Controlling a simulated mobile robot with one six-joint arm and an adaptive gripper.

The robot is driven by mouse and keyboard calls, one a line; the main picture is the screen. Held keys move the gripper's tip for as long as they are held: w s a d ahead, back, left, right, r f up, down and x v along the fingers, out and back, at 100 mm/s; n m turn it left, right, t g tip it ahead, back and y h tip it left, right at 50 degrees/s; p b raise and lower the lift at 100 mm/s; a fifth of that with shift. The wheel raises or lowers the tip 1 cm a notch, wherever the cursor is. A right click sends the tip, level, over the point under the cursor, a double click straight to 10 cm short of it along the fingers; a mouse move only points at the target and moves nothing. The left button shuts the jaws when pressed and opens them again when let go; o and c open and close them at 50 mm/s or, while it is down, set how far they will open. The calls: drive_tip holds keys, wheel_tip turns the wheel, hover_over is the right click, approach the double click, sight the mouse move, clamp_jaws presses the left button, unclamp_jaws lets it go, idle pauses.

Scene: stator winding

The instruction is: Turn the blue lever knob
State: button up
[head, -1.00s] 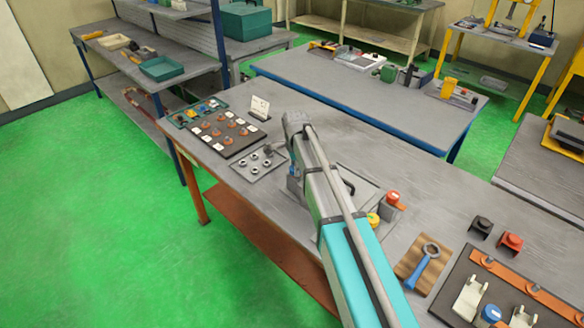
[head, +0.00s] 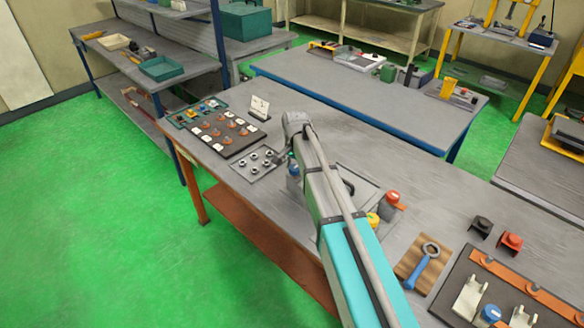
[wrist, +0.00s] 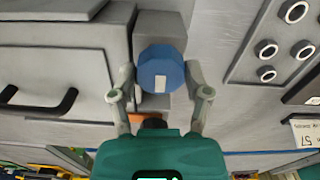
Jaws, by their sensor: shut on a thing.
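The blue lever knob (wrist: 161,69) is in the upper middle of the wrist view. It is faceted, with a small pale mark on its face, and stands in front of a grey block (wrist: 163,24). My gripper (wrist: 160,76) has one finger against each side of the knob and is shut on it. In the head view a bit of blue (head: 292,170) shows beside my arm, which hides most of the gripper and the block.
A grey box with a black handle (wrist: 45,105) is close at the left in the wrist view. A plate with several ring-shaped parts (head: 246,166) lies nearby on the bench. Red (head: 391,198) and yellow (head: 373,219) buttons stand right of my arm.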

drive_tip(key=shift+s+n, duration=0.1)
drive_tip(key=shift+n, duration=0.8)
idle(1.0)
drive_tip(key=o, duration=1.1)
